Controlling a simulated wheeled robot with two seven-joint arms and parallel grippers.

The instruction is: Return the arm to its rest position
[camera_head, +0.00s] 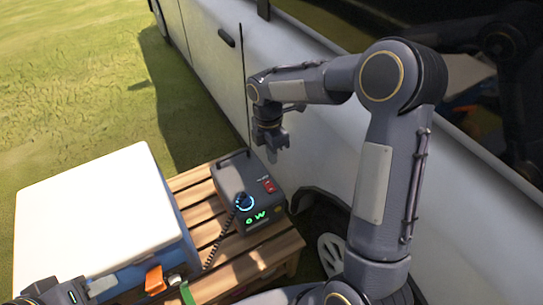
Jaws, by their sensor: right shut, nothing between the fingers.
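My right arm reaches up from the bottom right and bends over to the left. Its gripper (277,151) hangs pointing down, shut and empty, just above the back right of a dark grey power box (236,185). I cannot tell whether it touches the box. My left gripper (70,292) shows only partly at the bottom left edge, in front of the cooler; its fingers are not clear. The box has a red switch, a glowing blue ring with a black coiled cable, and a green display that seems to read 0 W.
A cooler (95,215) with a white lid, blue body and orange latch stands at the left. The box stands on a wooden slatted pallet (200,207). A white vehicle (318,150) stands close behind and right of my right arm. Open grass (70,70) lies at upper left.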

